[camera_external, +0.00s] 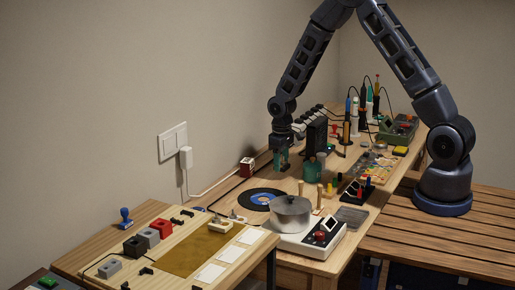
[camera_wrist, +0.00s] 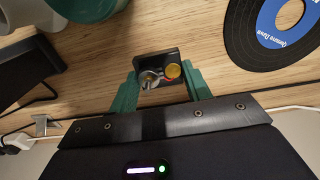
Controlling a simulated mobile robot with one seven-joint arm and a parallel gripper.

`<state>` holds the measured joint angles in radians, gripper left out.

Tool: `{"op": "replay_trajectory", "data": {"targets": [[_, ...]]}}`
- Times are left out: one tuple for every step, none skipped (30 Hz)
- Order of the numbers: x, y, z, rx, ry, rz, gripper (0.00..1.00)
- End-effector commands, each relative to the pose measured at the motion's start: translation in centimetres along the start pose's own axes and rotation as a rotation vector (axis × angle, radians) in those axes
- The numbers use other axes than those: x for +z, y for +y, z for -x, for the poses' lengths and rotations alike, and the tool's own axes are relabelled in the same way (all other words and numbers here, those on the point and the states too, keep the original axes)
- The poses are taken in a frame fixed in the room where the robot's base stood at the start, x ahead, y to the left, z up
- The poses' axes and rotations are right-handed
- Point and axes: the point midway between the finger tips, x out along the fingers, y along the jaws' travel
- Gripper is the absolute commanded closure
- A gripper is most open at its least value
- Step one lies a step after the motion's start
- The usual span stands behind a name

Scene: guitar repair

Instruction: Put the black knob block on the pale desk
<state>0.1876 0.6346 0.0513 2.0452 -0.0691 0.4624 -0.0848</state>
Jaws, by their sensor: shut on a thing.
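My gripper (camera_external: 282,163) hangs over the far wooden workbench, beside the wall and behind the black record. In the wrist view its teal fingers (camera_wrist: 167,88) are shut on a small black block (camera_wrist: 172,57) with a silver knob, a yellow knob and a red part. The held block is not clear in the external view; I cannot tell if it touches the bench. The pale desk (camera_external: 92,262) is at the lower left, apart from my gripper.
On the pale desk are a black block (camera_external: 133,246), a grey block (camera_external: 150,237), a red block (camera_external: 165,228), a brown mat (camera_external: 190,256) and white cards. A record (camera_external: 262,199), a metal pot (camera_external: 290,212) and a red-black block (camera_external: 246,167) stand on the workbench.

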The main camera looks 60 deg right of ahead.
Motion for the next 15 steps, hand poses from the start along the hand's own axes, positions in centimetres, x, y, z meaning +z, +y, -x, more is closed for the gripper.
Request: {"op": "replay_trajectory", "data": {"targets": [[0.1, 0.0, -0.6, 0.000, -0.003, 0.000, 0.74], [0.1, 0.0, -0.9, 0.000, -0.003, 0.000, 0.74], [0.1, 0.0, -1.5, -0.001, -0.004, 0.000, 0.74], [0.1, 0.0, -1.9, -0.001, -0.004, 0.000, 0.74], [0.1, 0.0, -2.3, 0.000, -0.003, 0.000, 0.74], [0.1, 0.0, -2.8, 0.000, -0.003, 0.000, 0.74], [0.1, 0.0, -3.0, 0.000, -0.003, 0.000, 0.74], [0.1, 0.0, -3.2, 0.000, -0.003, 0.000, 0.74], [0.1, 0.0, -3.3, 0.000, -0.002, 0.000, 0.74], [0.0, 0.0, -3.3, 0.000, -0.001, 0.000, 0.74], [0.0, 0.0, -3.3, 0.000, -0.001, 0.000, 0.74], [0.0, 0.0, -3.2, 0.000, -0.001, 0.000, 0.74], [0.0, 0.0, -3.2, 0.000, -0.001, 0.000, 0.74], [0.0, 0.0, -3.2, 0.000, -0.001, 0.000, 0.74], [0.0, 0.0, -3.2, 0.000, -0.001, 0.000, 0.74]]}}
